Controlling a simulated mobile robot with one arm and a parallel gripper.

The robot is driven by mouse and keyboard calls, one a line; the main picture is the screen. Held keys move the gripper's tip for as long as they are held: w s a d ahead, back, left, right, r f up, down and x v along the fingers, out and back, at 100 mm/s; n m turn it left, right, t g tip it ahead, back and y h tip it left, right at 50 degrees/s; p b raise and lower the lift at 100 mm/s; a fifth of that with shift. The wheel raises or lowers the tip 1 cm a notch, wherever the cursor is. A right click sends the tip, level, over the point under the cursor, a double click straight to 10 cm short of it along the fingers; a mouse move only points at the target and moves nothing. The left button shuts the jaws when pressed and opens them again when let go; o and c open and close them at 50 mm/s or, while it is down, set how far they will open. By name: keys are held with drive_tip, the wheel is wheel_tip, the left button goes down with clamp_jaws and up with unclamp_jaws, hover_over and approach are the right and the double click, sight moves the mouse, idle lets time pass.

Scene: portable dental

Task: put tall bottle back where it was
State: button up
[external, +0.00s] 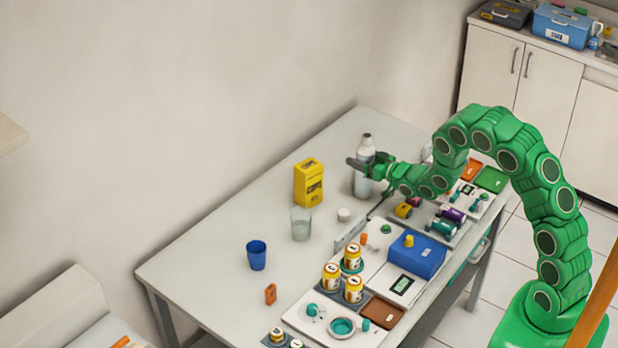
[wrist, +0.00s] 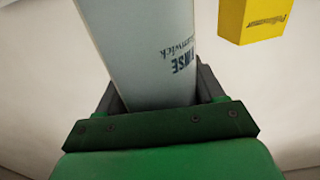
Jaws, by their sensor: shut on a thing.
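The tall bottle (external: 365,147) is pale grey-white with a dark cap. It stands about upright over the back part of the grey table (external: 225,235), right of the yellow box. My gripper (external: 367,165) reaches in from the right and is shut on the bottle's upper body. In the wrist view the bottle (wrist: 145,45), with dark lettering, fills the space between the jaws of my gripper (wrist: 155,85). Its ends are out of the wrist view. I cannot tell whether its base touches the table.
A yellow box (external: 308,183), also in the wrist view (wrist: 252,18), a clear glass (external: 301,224), a small white cap (external: 344,214) and a blue cup (external: 257,255) stand nearby. Trays with jars and a blue box (external: 416,255) line the front side. The table's left part is clear.

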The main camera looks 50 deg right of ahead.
sight(370, 144)
drive_tip(key=shift+f, duration=0.15)
drive_tip(key=o, duration=1.2)
drive_tip(key=shift+s+r, duration=0.2)
drive_tip(key=shift+s, duration=1.1)
drive_tip(key=shift+s+r, duration=0.2)
drive_tip(key=shift+s, duration=0.05)
drive_tip(key=shift+r, duration=3.3)
